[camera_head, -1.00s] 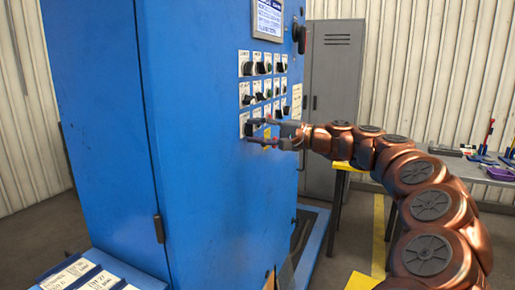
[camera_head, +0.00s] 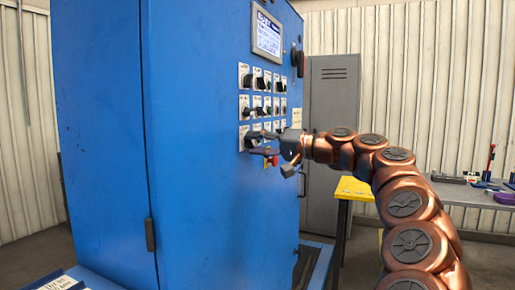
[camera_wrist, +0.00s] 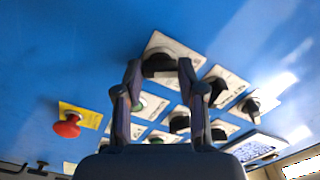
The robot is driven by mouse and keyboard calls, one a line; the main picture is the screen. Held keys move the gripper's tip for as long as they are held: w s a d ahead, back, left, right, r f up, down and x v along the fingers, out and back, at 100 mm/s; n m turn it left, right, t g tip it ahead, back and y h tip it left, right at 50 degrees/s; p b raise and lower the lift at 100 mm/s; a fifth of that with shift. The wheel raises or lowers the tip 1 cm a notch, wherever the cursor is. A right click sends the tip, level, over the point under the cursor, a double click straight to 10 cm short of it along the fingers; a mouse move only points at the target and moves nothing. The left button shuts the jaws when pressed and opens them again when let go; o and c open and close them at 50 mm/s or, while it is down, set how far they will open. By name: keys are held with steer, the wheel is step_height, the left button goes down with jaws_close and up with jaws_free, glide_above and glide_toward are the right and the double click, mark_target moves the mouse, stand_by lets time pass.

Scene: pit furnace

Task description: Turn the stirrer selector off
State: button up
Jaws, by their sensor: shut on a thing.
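A black selector knob (camera_head: 249,141) on a white plate sits at the lower left of the control panel on the blue cabinet. In the wrist view the same knob (camera_wrist: 158,63) lies between my fingertips. My gripper (camera_head: 262,142) is shut on this knob, with one finger on each side of it, as the wrist view (camera_wrist: 158,80) also shows. The plate's label is too small to read, so I cannot confirm that it is the stirrer selector. The knob's pointer direction is partly hidden by the fingers.
Several other switches (camera_head: 245,80) stand in rows above, close to my fingers. A red stop button (camera_wrist: 67,126) on a yellow plate is near the gripper. A display screen (camera_head: 268,34) is above the rows. A yellow-topped table (camera_head: 355,188) and grey locker (camera_head: 333,110) stand behind.

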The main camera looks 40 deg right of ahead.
steer(key=shift+f, duration=0.1)
steer(key=o, duration=1.1)
steer(key=shift+o, duration=0.2)
steer(key=v, duration=1.2)
